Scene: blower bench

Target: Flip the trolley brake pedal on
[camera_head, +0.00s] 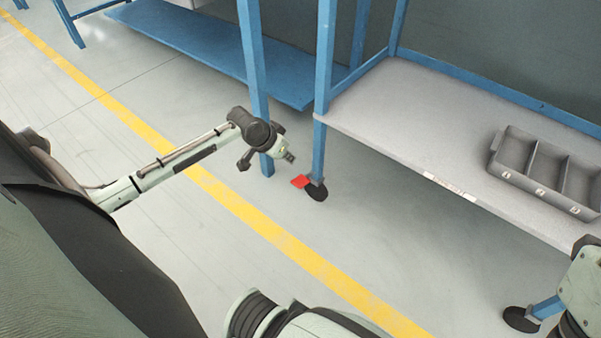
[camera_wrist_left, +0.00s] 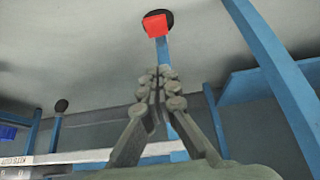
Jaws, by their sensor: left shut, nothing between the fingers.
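The red brake pedal (camera_head: 300,181) sticks out beside the black caster (camera_head: 317,192) at the foot of the trolley's blue corner leg (camera_head: 319,150). My left gripper (camera_head: 291,157) is shut and empty, a little above and to the left of the pedal in the head view, apart from it. In the left wrist view the shut fingertips (camera_wrist_left: 160,72) point towards the red pedal (camera_wrist_left: 155,26), with a gap between them. The black caster (camera_wrist_left: 167,17) is partly hidden behind the pedal there. My right gripper is not clearly seen; part of my right arm shows at the right edge.
The trolley's grey shelf (camera_head: 400,125) carries a grey divided bin (camera_head: 517,161). Another black caster (camera_head: 520,319) stands at the lower right. A blue bench post (camera_head: 254,60) stands close behind my left gripper. The floor around the yellow line (camera_head: 245,210) is clear.

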